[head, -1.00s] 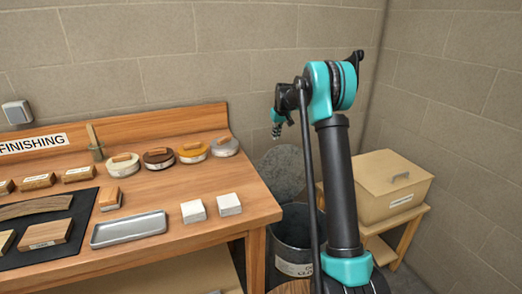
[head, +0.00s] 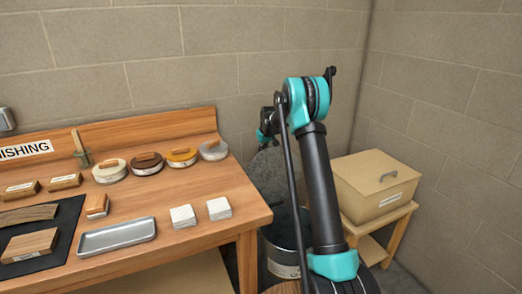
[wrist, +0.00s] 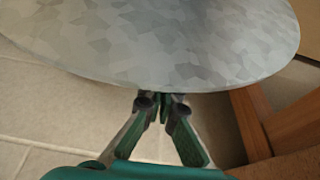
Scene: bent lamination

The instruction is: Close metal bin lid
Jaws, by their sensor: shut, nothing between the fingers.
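The metal bin (head: 280,250) stands on the floor between the bench and my arm, partly hidden by my arm. Its round grey galvanized lid (head: 270,175) stands raised at the back, by the wall, so the bin is open. In the wrist view the lid (wrist: 150,40) fills the top as a broad mottled disc. My gripper (wrist: 162,98) is shut and empty, with its fingertips at the lid's near edge. I cannot tell whether they touch it. In the head view my wrist is above the lid's top, and the fingers are not clear.
The wooden bench (head: 190,230) stands left of the bin, with round tins, blocks and a metal tray (head: 117,236) on it. A tan box (head: 378,185) sits on a small wooden stand at right. The block wall is close behind the lid.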

